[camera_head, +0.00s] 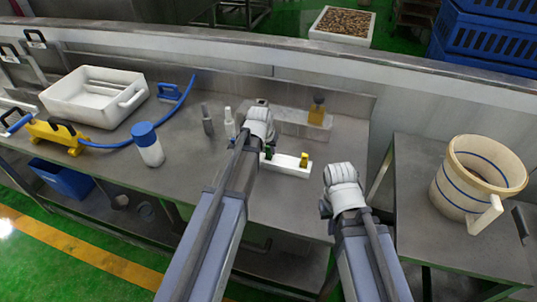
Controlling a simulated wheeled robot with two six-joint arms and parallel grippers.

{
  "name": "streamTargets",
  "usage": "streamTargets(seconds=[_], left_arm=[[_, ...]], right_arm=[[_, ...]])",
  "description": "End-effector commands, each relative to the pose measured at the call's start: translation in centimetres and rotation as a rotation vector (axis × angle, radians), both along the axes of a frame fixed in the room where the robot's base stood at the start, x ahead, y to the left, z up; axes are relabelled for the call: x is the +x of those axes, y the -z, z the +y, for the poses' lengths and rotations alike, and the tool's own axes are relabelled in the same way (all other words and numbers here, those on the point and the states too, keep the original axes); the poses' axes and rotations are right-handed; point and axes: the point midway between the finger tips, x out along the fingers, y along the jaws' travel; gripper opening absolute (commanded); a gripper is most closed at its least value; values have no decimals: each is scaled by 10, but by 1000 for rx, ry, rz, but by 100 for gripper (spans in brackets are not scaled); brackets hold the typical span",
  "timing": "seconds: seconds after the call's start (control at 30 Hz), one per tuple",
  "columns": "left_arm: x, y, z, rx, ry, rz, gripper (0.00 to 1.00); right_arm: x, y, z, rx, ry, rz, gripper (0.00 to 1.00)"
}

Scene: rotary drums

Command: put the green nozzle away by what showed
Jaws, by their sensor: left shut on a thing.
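A small dark green piece, which looks like the green nozzle (268,152), shows at the left end of a white block (285,166), partly hidden by my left arm. A yellow nozzle (304,159) stands at the block's right end. My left gripper (262,103) is over the bench just behind the block, pointing away from me. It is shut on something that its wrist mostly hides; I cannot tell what. My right gripper (337,168) is to the right of the block, over the bench's right end. Its fingers are hidden behind its wrist.
A grey bottle (208,120) and a white bottle (229,122) stand left of my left gripper. A blue-capped bottle (149,146), white tub (95,98) and blue hose (118,145) are left; a cream drum (465,199) is right.

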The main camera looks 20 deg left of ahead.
Motion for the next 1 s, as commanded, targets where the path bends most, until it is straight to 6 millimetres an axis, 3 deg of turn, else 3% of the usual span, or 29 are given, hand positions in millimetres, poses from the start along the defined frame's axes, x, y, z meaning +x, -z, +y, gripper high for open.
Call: streamTargets(seconds=[0.37,0.4,0.63,1.0], left_arm=[[0,5,0,0,0,0,0],[0,4,0,0,0,0,30],[0,3,0,0,0,0,56],[0,1,0,0,0,0,58]], right_arm=[[0,5,0,0,0,0,0],[0,4,0,0,0,0,0],[0,3,0,0,0,0,0],[0,1,0,0,0,0,0]])
